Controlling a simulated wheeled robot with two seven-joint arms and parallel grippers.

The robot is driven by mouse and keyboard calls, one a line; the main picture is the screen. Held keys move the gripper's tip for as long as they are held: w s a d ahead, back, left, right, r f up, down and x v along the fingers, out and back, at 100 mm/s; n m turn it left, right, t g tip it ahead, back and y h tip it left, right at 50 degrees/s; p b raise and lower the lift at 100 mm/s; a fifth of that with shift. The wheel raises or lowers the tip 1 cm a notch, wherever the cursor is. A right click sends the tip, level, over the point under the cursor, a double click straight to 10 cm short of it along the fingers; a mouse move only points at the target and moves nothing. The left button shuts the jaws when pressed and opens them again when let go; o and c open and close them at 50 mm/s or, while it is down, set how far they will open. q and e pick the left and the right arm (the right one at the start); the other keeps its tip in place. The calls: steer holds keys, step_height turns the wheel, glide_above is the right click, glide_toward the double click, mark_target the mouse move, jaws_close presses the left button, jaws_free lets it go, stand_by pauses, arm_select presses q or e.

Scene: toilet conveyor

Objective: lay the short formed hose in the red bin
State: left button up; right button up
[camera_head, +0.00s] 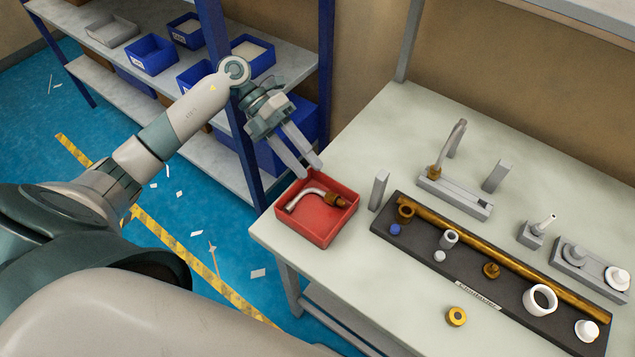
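The short formed hose (318,192), a bent grey-white tube with a brass-coloured nut at its right end, lies in the red bin (319,241). The bin sits at the left corner of the pale worktable. My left gripper (312,170) is above the bin's back edge, its two fingers pointing down and spread apart. Nothing shows between the fingers, and the hose lies apart below them. My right gripper is not in the picture.
A dark tray (420,239) with fittings and a long brass bar lies right of the bin. A grey upright block (379,190) stands between them. A fixture (455,196) holding another bent tube stands behind. Blue shelving (218,60) is close to my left arm.

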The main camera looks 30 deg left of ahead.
arm_select(q)
steer(key=b+v, duration=0.1)
steer(key=v, duration=0.2)
steer(key=shift+w+a+r, duration=0.1)
steer(key=shift+a+r, duration=0.1)
steer(key=shift+r, duration=0.05)
steer(key=shift+d, duration=0.1)
stand_by(1.0)
